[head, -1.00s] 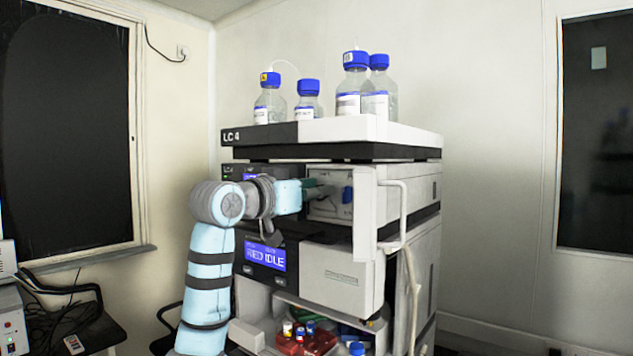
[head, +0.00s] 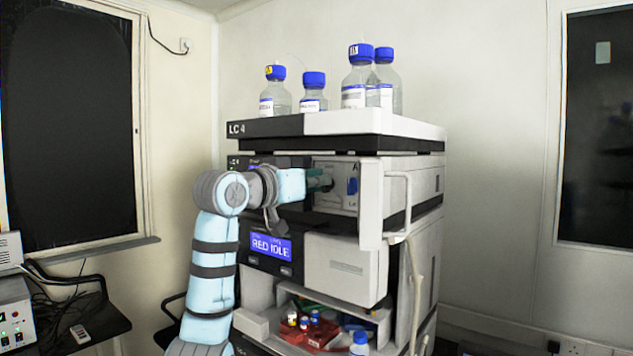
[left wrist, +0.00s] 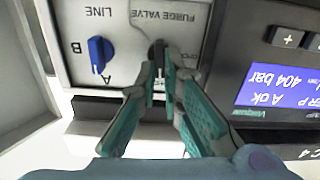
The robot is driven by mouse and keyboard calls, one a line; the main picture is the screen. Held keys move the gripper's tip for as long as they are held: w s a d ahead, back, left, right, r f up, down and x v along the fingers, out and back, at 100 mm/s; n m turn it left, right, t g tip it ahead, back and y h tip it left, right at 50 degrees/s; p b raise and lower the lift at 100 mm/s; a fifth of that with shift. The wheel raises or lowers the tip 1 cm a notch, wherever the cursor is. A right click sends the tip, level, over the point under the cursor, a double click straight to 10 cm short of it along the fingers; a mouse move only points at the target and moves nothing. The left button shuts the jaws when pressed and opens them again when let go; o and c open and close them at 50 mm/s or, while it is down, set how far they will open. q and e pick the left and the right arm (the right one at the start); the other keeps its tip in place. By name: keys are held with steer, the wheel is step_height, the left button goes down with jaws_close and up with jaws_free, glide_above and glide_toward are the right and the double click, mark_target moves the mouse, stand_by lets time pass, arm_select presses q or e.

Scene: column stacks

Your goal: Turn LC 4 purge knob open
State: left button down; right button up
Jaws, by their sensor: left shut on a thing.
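The LC 4 stack (head: 418,130) stands in the middle of the head view, its name on the top tray's front. My left gripper (head: 325,180) reaches its upper module's front panel from the left. In the left wrist view, which shows the panel upside down, my left gripper (left wrist: 158,66) has its green fingers on either side of the small dark purge knob (left wrist: 157,48), under the label PURGE VALVE. It is shut on the knob, which the fingertips partly hide. The knob's turn angle cannot be read. My right gripper is not in view.
A blue LINE selector knob (left wrist: 100,54) sits beside the purge knob. A white door (head: 371,205) stands open to the right of the panel. Several blue-capped bottles (head: 358,88) stand on top. A lit display (head: 271,248) reads RED IDLE.

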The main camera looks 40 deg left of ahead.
arm_select(q)
steer(key=shift+a+f+n+b, duration=0.15)
steer(key=shift+n+b, duration=0.65)
steer(key=shift+n, duration=1.85)
steer(key=shift+a+f+n+b, duration=0.15)
steer(key=shift+n+b, duration=0.6)
steer(key=shift+n, duration=1.85)
steer(key=shift+a+n+b, duration=0.15)
steer(key=shift+n+b, duration=0.65)
steer(key=shift+n, duration=1.85)
steer(key=c, duration=1.7)
jaws_free()
steer(key=shift+w, duration=0.1)
steer(key=shift+w+d+f, duration=0.1)
steer(key=shift+w+f, duration=0.05)
steer(key=shift+w, duration=0.1)
steer(key=s, duration=1.2)
steer(key=shift+d, duration=0.15)
steer(key=shift+w, duration=0.1)
